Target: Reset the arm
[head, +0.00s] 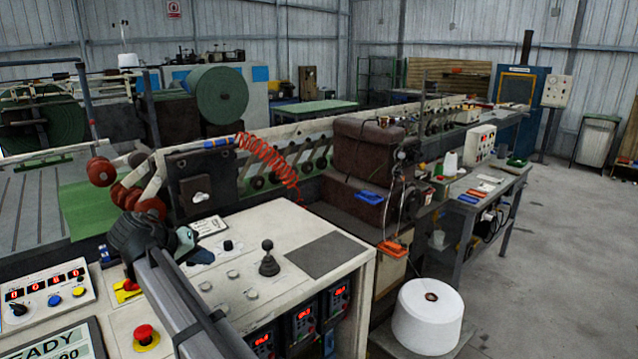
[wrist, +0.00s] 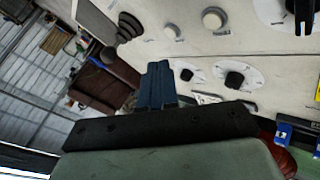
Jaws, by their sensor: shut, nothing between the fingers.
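My gripper (head: 188,238) hangs above the left part of the cream control desk (head: 300,222) in the head view, with my dark arm reaching up to it from the lower edge. In the wrist view the two blue fingers of my gripper (wrist: 159,70) lie together, shut and empty. They point over the desk's panel, where a dark knob (wrist: 235,79) and a pale round button (wrist: 214,19) show beyond them. I cannot tell how high the fingertips are above the panel.
A black joystick (head: 268,264) stands on the desk right of my gripper. A red emergency button (head: 145,333) sits close to my arm on the left. A white thread cone (head: 428,316) stands right of the desk. The grey floor (head: 560,260) at the right is clear.

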